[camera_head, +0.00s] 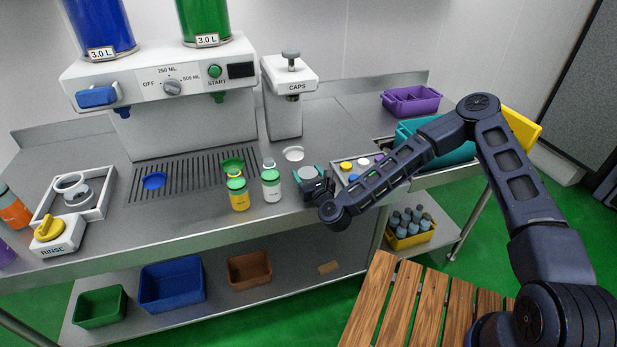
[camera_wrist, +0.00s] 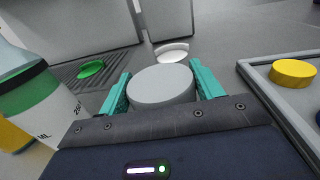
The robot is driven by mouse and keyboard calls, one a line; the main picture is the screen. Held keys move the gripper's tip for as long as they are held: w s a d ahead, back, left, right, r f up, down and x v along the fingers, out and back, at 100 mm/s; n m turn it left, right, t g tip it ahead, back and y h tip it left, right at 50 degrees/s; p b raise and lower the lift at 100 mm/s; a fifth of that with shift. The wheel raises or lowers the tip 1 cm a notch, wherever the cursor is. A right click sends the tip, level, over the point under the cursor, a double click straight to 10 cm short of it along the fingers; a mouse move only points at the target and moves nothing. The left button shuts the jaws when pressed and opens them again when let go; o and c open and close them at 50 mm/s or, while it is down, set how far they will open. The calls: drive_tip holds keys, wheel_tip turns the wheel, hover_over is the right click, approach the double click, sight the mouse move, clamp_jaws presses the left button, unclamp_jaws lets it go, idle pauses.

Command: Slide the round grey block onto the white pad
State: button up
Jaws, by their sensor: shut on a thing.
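The round grey block (camera_wrist: 161,87) sits between the two teal fingers of my gripper (camera_wrist: 163,88) in the wrist view. The fingers are shut on its sides, and it appears to rest on or just above the counter. In the head view the grey block (camera_head: 307,173) shows at my gripper (camera_head: 312,178), near the counter's front. The white pad (camera_head: 293,154) lies on the counter a little behind and left of the block. In the wrist view the pad (camera_wrist: 172,54) is straight ahead beyond the block, apart from it, at the foot of the caps machine.
A white and green bottle (camera_head: 271,184) stands close left of my gripper, beside a yellow one (camera_head: 238,192). A tray (camera_head: 340,174) of coloured discs lies to the right. The caps machine (camera_head: 286,110) stands behind the pad. The counter between block and pad looks clear.

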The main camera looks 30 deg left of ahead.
drive_tip(key=shift+x, duration=2.35)
drive_tip(key=shift+w+d+r, duration=0.1)
drive_tip(key=shift+w, duration=0.15)
drive_tip(key=shift+w+x, duration=0.25)
drive_tip(key=shift+x, duration=2.65)
drive_tip(key=shift+d, duration=0.2)
drive_tip(key=shift+w+d+x, duration=0.1)
drive_tip(key=shift+x, duration=1.4)
drive_tip(key=shift+w+d+x, duration=0.1)
drive_tip(key=shift+w+x, duration=0.05)
drive_tip(key=shift+x, duration=1.35)
drive_tip(key=shift+w+a, duration=0.3)
drive_tip(key=shift+a, duration=0.05)
